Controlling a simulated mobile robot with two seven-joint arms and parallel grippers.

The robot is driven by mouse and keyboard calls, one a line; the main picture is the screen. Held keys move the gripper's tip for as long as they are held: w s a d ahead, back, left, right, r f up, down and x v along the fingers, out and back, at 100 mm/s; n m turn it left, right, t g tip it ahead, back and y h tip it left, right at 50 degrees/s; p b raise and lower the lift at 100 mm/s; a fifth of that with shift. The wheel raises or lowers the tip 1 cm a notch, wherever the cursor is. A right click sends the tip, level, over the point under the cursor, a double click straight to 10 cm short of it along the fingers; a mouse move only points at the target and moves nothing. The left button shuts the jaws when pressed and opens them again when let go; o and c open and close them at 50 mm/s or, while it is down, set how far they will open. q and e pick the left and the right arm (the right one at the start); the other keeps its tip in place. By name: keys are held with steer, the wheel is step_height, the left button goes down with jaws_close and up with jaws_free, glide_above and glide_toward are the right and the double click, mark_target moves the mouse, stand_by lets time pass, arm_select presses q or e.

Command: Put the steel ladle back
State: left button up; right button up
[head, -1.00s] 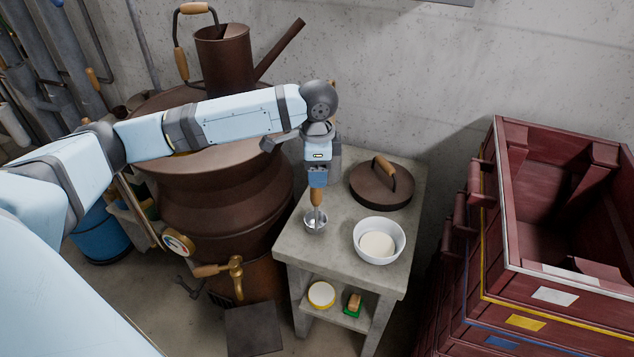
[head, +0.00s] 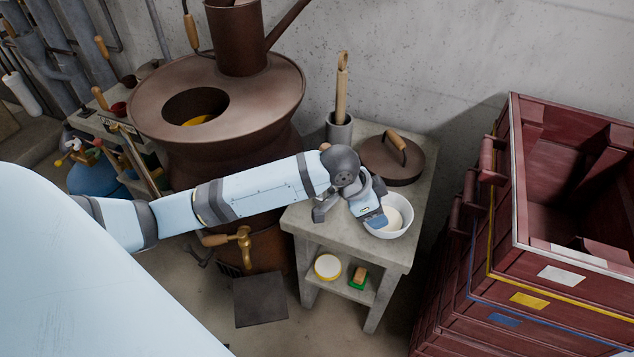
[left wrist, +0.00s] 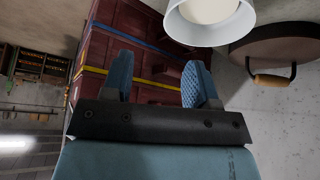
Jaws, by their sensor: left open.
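The steel ladle does not show clearly. A small wooden tip (head: 325,147) pokes up behind my left arm in the head view and may be its handle; the bowl of the ladle is hidden. My left gripper (head: 375,219) is over the stone table, tilted, at the near left side of the white bowl in the picture. In the left wrist view its two blue fingers (left wrist: 158,80) are spread with nothing between them. My right gripper is not in view.
On the stone table (head: 372,255) are a white bowl (head: 404,231), a brown lid (head: 377,161) and a grey pot (head: 340,131) holding a wooden-handled tool (head: 342,85). Dark red crates (head: 570,250) stand to the right. A copper still (head: 215,130) stands at left.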

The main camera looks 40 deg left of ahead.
arm_select(q)
steer(key=s+d+f+n+t, duration=0.3)
steer(key=s+f+n+t, duration=0.1)
steer(key=s+f, duration=0.55)
steer(key=s+a+f+n+t+y, duration=0.1)
steer(key=s+a+f+n+t, duration=0.1)
steer(key=s+f, duration=0.4)
steer(key=s+a+t, duration=0.1)
steer(key=s, duration=0.4)
steer(key=shift+a+y, duration=0.2)
steer(key=shift+y, duration=0.1)
steer(key=shift+s, duration=0.1)
step_height(320, 180, up, 7)
steer(key=p, duration=0.7)
steer(key=shift+a, duration=0.2)
steer(key=shift+r, duration=0.1)
steer(key=shift+s, duration=0.1)
